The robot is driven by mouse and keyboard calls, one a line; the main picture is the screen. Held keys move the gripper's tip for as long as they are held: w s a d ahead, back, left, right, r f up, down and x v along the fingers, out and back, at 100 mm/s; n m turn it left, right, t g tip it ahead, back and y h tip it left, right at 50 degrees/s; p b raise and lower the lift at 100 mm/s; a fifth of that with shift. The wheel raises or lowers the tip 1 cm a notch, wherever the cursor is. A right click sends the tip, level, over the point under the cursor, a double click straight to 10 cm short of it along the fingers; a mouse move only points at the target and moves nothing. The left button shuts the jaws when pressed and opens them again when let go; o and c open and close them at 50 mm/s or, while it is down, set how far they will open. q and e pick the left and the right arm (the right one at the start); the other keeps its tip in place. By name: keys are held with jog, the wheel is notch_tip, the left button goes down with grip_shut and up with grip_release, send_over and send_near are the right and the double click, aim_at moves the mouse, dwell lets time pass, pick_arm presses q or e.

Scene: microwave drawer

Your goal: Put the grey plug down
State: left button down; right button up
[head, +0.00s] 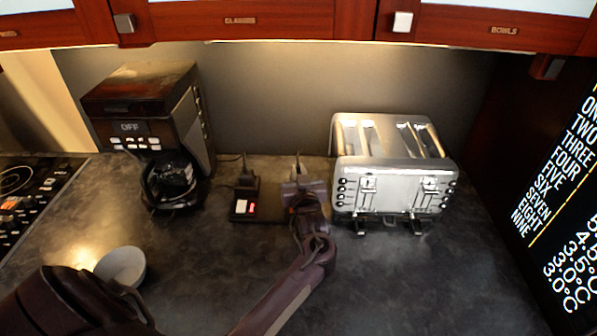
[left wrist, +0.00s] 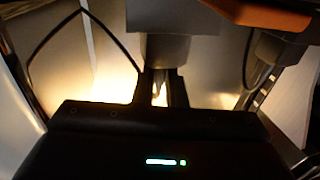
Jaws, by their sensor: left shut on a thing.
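My left gripper (head: 299,187) is at the back of the counter, between the coffee maker and the toaster. It is shut on the grey plug (head: 298,172), which shows just beyond the fingers. In the left wrist view the fingers (left wrist: 162,88) meet the plug's grey body (left wrist: 180,48). A dark cable loops at the left of that view. My gripper hides part of the power strip (head: 240,214), so I cannot tell whether the plug touches it. My right gripper is not in view.
A black plug (head: 246,180) stands on the strip, left of my gripper. The coffee maker (head: 150,105) is at left, the silver toaster (head: 393,180) close at right. A white bowl (head: 121,266) sits at front left. The front right counter (head: 420,285) is clear.

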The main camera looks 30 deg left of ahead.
pick_arm(q)
jog(key=c, duration=1.5)
grip_release()
jog(key=shift+f, duration=0.1)
